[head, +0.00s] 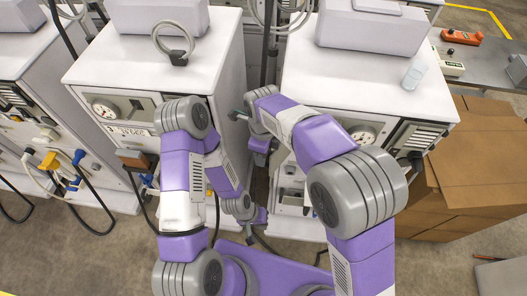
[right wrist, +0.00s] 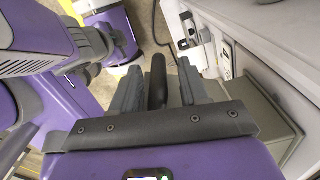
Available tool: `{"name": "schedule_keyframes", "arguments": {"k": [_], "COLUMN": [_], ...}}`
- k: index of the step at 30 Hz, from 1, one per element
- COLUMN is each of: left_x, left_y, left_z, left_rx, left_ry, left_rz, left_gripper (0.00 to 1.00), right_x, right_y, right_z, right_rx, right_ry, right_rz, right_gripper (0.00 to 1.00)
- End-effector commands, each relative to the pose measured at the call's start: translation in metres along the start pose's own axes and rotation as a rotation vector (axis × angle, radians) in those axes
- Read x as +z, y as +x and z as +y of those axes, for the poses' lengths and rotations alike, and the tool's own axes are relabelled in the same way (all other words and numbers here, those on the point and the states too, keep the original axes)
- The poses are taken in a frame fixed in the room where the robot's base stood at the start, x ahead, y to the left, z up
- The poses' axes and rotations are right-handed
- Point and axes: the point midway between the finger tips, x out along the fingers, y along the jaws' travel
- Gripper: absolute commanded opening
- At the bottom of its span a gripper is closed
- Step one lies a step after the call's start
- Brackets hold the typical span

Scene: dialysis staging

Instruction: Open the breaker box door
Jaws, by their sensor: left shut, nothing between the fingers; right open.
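In the right wrist view my right gripper (right wrist: 158,88) is open, its two grey fingers well apart. A dark upright bar (right wrist: 157,75) shows between them; I cannot tell whether either finger touches it. A plain grey-beige box (right wrist: 265,110) stands right beside the right finger. It may be the breaker box, but no door edge is clear. In the head view my left gripper (head: 260,216) is shut and empty, low between the two middle machines. The right arm reaches into the same gap, and its fingers are hard to make out there.
White dialysis machines stand on the left (head: 88,70) and right (head: 345,75) of the gap. A cardboard box (head: 475,165) is at the right, below a grey bench (head: 490,65). Hoses hang between the machines. My two arms are close together.

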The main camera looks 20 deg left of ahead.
Motion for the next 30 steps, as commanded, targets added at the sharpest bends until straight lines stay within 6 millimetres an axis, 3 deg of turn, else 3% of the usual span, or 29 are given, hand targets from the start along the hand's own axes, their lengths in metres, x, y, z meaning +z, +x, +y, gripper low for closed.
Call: {"name": "schedule_keyframes", "arguments": {"k": [6,12,30], "left_x": [0.000,0.000,0.000], "left_y": [-0.003,-0.005,-0.005], "left_z": [0.001,0.002,0.002], "left_rx": [0.000,0.000,0.000], "left_ry": [0.000,0.000,0.000], "left_rz": [0.000,0.000,0.000], "left_gripper": [0.00,0.00,0.00], "right_x": [0.000,-0.001,-0.001], "right_y": [-0.039,-0.064,-0.069], "right_z": [-0.001,-0.002,-0.002], "right_rx": [-0.005,-0.004,-0.002], "right_ry": [0.000,0.001,0.002], "right_rz": [-0.005,-0.004,-0.002], "right_gripper": [0.44,0.44,0.44]}}
